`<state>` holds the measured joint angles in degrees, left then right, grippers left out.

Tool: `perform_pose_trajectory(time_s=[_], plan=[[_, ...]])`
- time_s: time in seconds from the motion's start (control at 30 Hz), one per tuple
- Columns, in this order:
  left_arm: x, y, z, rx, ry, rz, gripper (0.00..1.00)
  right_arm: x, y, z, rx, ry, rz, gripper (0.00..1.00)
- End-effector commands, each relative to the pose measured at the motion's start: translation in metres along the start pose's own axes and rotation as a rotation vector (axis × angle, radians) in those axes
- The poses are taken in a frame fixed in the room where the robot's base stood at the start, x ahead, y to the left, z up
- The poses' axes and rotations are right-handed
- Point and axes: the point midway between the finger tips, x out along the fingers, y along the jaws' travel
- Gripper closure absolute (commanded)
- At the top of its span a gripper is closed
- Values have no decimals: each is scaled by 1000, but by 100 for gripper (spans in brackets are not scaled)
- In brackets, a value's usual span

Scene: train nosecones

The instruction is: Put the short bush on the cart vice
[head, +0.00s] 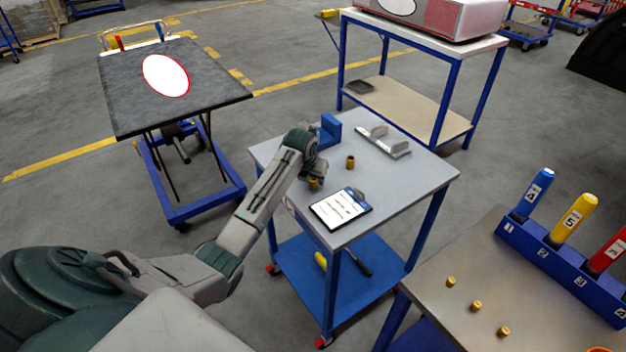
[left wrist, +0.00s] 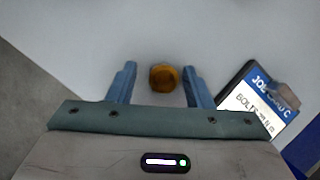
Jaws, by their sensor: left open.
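My left gripper (head: 314,174) points down over the grey top of the cart (head: 410,182). In the left wrist view its two fingers (left wrist: 158,84) are open, with a brass bush (left wrist: 163,77) showing in the gap between them, not gripped. In the head view this bush (head: 313,184) is partly hidden by the gripper. A second brass bush (head: 350,161) stands upright to its right; I cannot tell surely which is shorter. A grey metal fixture with two raised jaws (head: 383,141), which looks like the vice, lies at the back of the cart. My right gripper is out of view.
A blue block (head: 330,130) stands at the cart's back left. A clipboard (head: 341,207) lies at the front, close to the gripper. Several small brass bushes (head: 476,306) stand on the right bench, near a blue rack (head: 560,268). A dark lift table (head: 190,105) is at left.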

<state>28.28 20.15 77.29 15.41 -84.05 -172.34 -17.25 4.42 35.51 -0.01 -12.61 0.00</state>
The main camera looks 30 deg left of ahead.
Motion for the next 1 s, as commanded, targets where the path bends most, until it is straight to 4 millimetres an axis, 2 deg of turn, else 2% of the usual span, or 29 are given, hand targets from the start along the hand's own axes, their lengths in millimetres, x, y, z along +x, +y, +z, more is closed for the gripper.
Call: perform_pose_trajectory(time_s=[0.27, 0.43, 0.5, 0.83, 1.0], plan=[[3, 0, 0, 1, -2, 0, 56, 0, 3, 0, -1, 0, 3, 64], [2, 0, 0, 0, -2, 0, 89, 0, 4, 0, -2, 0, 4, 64], [2, 0, 0, 0, -2, 0, 97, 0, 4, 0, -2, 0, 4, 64], [-1, 0, 2, 0, -3, 0, 97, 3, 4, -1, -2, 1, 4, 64], [-16, 0, 9, 1, -7, 0, 97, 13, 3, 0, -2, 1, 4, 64]])
